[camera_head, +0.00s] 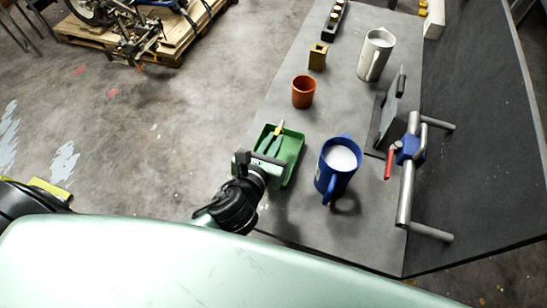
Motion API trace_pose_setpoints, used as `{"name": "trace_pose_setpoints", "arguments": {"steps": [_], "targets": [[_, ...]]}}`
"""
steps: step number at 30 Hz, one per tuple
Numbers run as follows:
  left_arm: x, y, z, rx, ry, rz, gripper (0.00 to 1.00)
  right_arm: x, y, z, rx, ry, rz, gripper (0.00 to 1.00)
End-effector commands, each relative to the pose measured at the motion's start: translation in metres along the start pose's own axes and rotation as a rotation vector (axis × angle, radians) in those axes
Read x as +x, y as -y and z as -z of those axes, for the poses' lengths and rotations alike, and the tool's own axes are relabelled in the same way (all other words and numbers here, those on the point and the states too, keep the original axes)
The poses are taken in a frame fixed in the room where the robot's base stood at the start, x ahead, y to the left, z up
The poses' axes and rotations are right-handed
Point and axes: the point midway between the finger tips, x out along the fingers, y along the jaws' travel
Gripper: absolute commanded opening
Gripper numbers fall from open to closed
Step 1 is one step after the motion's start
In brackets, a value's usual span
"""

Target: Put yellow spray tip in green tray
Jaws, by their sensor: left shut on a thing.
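The green tray (294,148) lies on the grey table near its left edge. My left gripper (277,133) reaches over the tray from the lower left, its green fingers pointing away from me. It is shut on the small yellow spray tip (281,126), which shows at the ends of the fingers over the tray's far part. The fingers hide part of the spray tip. I cannot tell whether the tip touches the tray floor. My right gripper is not in view.
A blue jug (335,175) with white contents stands close to the right of the tray. An orange cup (303,92) stands beyond it, with a brass-coloured block (318,56) and a pale jug (375,55) farther back. A metal bar fixture with a red lever (389,163) is at the right.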

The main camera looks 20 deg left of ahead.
Motion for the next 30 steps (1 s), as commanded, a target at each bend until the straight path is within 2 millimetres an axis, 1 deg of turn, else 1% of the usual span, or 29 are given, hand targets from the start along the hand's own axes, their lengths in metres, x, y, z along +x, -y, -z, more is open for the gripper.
{"name": "trace_pose_setpoints", "arguments": {"steps": [1, 2, 8, 12, 15, 18, 25, 29, 30], "targets": [[0.004, -0.001, 0.012, -0.001, -0.003, -0.002, 0.00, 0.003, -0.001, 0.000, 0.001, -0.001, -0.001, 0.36], [0.006, 0.000, 0.017, 0.000, -0.003, -0.001, 0.00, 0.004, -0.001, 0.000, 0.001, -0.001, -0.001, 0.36], [0.012, 0.000, 0.031, 0.000, 0.001, -0.001, 0.00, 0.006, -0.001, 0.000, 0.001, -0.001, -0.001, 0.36], [0.019, -0.001, 0.053, -0.001, -0.003, -0.003, 0.00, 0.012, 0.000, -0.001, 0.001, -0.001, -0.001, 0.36], [0.024, 0.000, 0.064, -0.001, -0.001, -0.002, 0.00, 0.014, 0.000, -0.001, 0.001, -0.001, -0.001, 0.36], [0.025, 0.000, 0.069, 0.000, 0.000, 0.000, 0.00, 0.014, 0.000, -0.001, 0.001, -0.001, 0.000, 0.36], [0.025, 0.000, 0.068, 0.000, 0.001, 0.000, 0.00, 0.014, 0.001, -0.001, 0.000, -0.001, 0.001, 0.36], [0.027, 0.000, 0.072, 0.000, 0.001, 0.000, 0.00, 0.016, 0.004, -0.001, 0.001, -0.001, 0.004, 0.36], [0.026, 0.000, 0.071, -0.001, 0.001, 0.000, 0.20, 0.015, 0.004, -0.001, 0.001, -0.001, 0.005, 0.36]]}}
